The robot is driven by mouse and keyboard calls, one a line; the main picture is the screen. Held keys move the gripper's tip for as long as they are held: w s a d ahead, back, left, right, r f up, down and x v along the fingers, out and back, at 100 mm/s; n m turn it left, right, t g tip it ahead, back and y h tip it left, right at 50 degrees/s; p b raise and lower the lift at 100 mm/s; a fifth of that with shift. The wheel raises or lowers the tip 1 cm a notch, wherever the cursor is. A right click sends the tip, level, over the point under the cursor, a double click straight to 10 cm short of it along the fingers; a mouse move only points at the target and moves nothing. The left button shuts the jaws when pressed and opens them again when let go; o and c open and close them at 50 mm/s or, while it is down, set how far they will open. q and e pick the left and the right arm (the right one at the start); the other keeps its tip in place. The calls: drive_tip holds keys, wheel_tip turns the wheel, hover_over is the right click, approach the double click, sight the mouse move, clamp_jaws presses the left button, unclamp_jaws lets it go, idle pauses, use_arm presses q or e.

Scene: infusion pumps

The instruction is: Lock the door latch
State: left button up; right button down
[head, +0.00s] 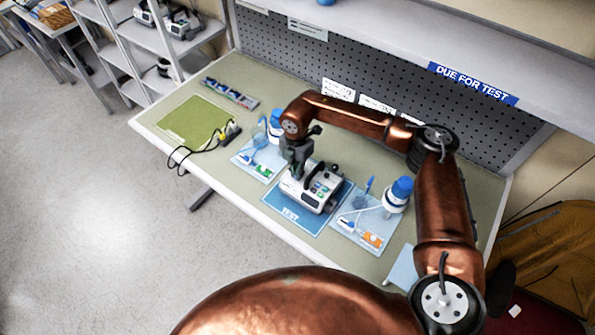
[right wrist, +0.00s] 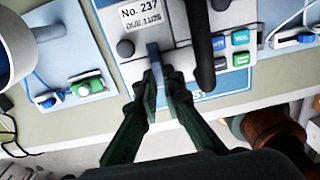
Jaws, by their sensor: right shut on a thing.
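A white infusion pump (head: 322,193) lies on the blue TEST mat (head: 285,215) in the head view. The right wrist view shows its front (right wrist: 130,72) close up, with a "No. 237" label, coloured keys and dark round knobs. A small blue-grey lever, which looks like the door latch (right wrist: 153,50), stands up between my fingertips. My right gripper (right wrist: 160,75) is shut on this lever; the fingertips hide its lower part. In the head view my right gripper (head: 298,172) reaches down onto the pump's left part. My left gripper is not in view.
Light-blue mats with bottles and clips lie left (head: 258,162) and right (head: 352,225) of the pump. A blue-capped bottle (head: 398,195) stands close on the right. A perforated panel backs the bench.

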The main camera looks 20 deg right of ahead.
idle(0.4)
drive_tip(key=c, duration=2.1)
unclamp_jaws()
wheel_tip(320, 180, up, 12)
